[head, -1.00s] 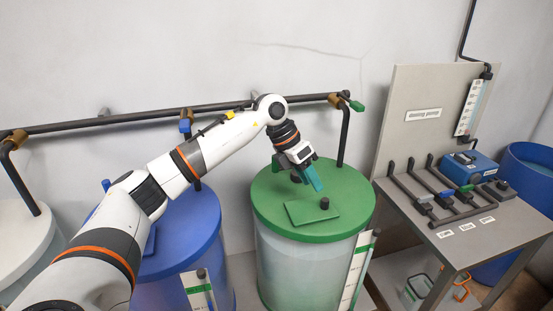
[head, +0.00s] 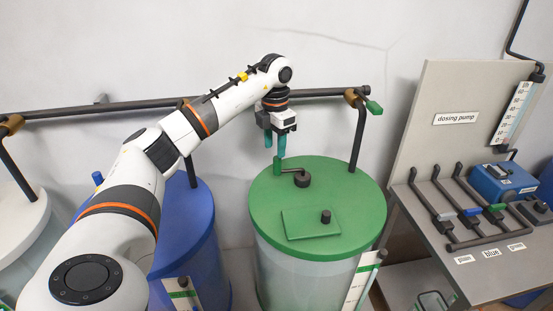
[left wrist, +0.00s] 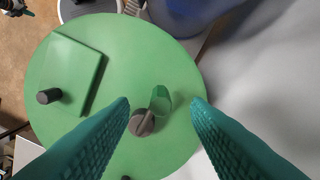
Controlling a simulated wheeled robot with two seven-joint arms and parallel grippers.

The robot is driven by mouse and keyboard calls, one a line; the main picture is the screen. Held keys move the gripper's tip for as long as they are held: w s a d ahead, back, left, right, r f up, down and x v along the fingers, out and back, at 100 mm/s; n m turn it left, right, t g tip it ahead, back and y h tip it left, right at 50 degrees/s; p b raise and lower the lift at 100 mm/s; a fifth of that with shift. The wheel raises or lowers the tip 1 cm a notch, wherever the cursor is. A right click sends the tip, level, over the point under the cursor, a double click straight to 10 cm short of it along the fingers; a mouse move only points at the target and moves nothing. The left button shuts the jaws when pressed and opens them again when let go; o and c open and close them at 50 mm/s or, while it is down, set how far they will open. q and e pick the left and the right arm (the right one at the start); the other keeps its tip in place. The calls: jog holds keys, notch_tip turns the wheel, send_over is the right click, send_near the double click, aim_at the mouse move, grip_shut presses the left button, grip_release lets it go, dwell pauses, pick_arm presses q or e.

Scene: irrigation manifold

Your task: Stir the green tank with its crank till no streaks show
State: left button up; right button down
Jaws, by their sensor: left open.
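The green tank shows a green lid (head: 345,215) and a pale, cloudy wall (head: 300,268); I cannot make out streaks in it. Its crank has a dark hub (head: 302,179), a short dark arm and an upright green handle (head: 278,166) at the lid's back left. My left gripper (head: 275,152) points down over the handle, open, with teal fingers. In the left wrist view, its fingertips (left wrist: 161,101) are spread on either side of the green handle (left wrist: 161,98), apparently without gripping it; the hub (left wrist: 143,122) sits beside it.
A hatch (head: 305,224) with a dark knob (head: 326,216) lies on the lid's front. A dark pipe (head: 359,140) with a green valve lever (head: 374,107) comes down behind. The blue tank (head: 190,235) is at left, the dosing table (head: 420,240) at right.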

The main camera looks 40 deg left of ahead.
aim_at(277, 159)
pick_arm(q)
jog(key=f, duration=0.2)
jog(key=f+p, duration=0.1)
jog(key=shift+w+f, duration=0.35)
jog(key=shift+w, duration=0.05)
notch_tip(277, 159, down, 2)
jog(key=shift+p, duration=0.3)
jog(key=shift+f, duration=0.25)
jog(key=shift+s+f, duration=0.1)
jog(key=shift+f, duration=0.1)
jog(key=shift+c, duration=0.3)
grip_shut()
pick_arm(e)
jog(key=shift+w+a+r, duration=0.1)
jog(key=shift+w+r, duration=1.05)
jog(key=shift+w, duration=0.05)
